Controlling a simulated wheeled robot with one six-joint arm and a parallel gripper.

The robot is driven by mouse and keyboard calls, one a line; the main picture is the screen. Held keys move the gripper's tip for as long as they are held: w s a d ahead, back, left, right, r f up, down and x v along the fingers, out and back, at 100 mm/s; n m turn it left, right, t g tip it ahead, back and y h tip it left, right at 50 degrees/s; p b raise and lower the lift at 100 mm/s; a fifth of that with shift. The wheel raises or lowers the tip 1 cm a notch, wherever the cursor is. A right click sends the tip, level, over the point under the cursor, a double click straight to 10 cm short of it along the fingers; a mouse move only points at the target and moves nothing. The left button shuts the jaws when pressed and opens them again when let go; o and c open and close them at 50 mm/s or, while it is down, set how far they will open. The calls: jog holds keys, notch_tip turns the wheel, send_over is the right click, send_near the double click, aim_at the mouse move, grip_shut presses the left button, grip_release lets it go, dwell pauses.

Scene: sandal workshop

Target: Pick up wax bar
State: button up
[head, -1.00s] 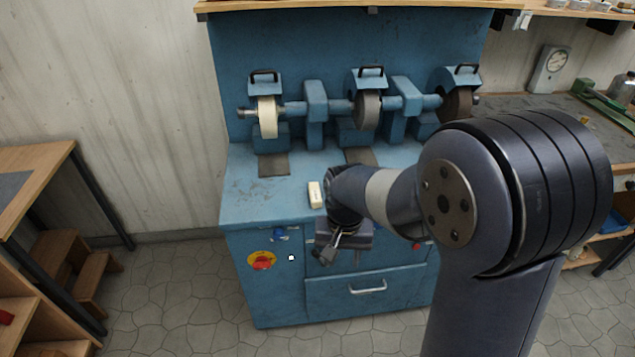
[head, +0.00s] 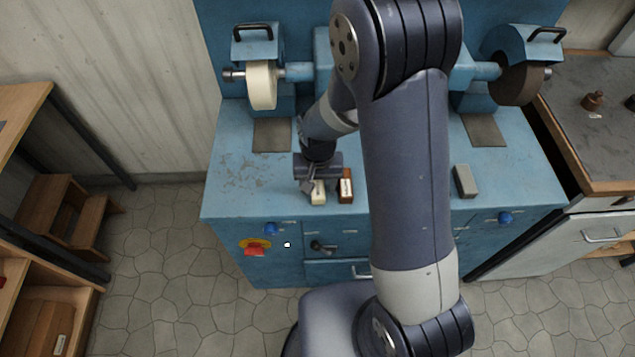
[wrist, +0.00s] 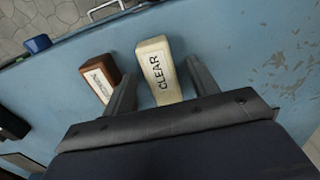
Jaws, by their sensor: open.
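A cream wax bar marked CLEAR (wrist: 158,70) lies on the blue bench, and it also shows in the head view (head: 318,194) near the bench's front edge. My gripper (wrist: 163,84) is open, with its two fingers on either side of the near part of this bar. I cannot tell whether either finger touches it. In the head view my gripper (head: 308,183) is just above and behind the bar and hides part of it. A brown bar with a pale label (wrist: 100,78) lies beside it, just outside my left finger in the wrist view.
A grey block (head: 465,181) lies further right on the bench (head: 240,190). A pale wheel (head: 262,85) and a dark wheel (head: 518,82) stand at the back. My arm hides the bench's middle. The bench top left of the bars is clear.

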jog(key=shift+f, duration=0.45)
jog(key=shift+c, duration=0.5)
jog(key=c, duration=1)
jog(key=shift+o, duration=0.2)
